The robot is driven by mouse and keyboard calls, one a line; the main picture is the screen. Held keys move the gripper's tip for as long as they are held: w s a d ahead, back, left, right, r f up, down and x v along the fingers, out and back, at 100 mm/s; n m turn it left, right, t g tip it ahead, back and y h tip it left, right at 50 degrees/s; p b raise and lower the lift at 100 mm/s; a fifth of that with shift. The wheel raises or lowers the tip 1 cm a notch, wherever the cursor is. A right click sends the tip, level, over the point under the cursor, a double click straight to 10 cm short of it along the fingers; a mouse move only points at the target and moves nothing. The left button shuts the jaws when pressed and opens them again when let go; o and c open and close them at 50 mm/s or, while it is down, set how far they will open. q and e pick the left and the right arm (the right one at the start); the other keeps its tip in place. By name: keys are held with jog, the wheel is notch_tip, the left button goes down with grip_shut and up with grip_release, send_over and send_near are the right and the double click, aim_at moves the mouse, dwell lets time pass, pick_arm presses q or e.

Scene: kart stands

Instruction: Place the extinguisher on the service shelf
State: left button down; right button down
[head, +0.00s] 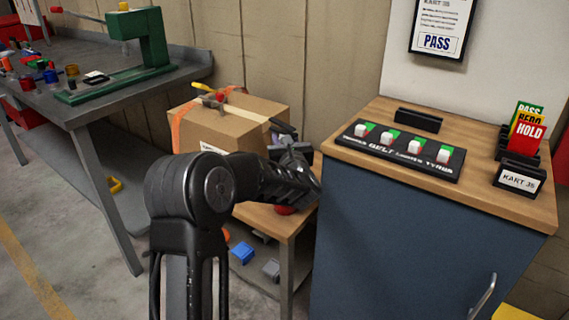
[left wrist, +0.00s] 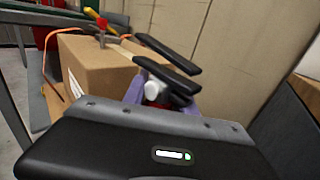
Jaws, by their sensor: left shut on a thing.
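The extinguisher is mostly hidden; a red rounded part (head: 285,210) shows below my left gripper, at the edge of a low wooden stand (head: 262,217). In the left wrist view a red patch (left wrist: 160,102) and a white round part (left wrist: 152,89) show beside the fingers. My left gripper (head: 285,136) is shut on the extinguisher, though the arm hides most of the grip in the head view. Its dark fingers also show in the left wrist view (left wrist: 172,65). A lilac-grey piece (left wrist: 136,90) sits beside them. My right gripper is not in view.
A cardboard box (head: 225,135) with tools on top fills the stand's back left. A blue block (head: 242,252) and grey pieces lie on its lower level. A blue cabinet (head: 400,235) with switches and cards stands close right; a grey workbench (head: 95,110) stands left.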

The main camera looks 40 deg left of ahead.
pick_arm(q)
jog(key=shift+r, duration=0.3)
notch_tip(320, 180, up, 10)
jog(key=shift+p, duration=0.45)
jog(key=shift+f, duration=0.2)
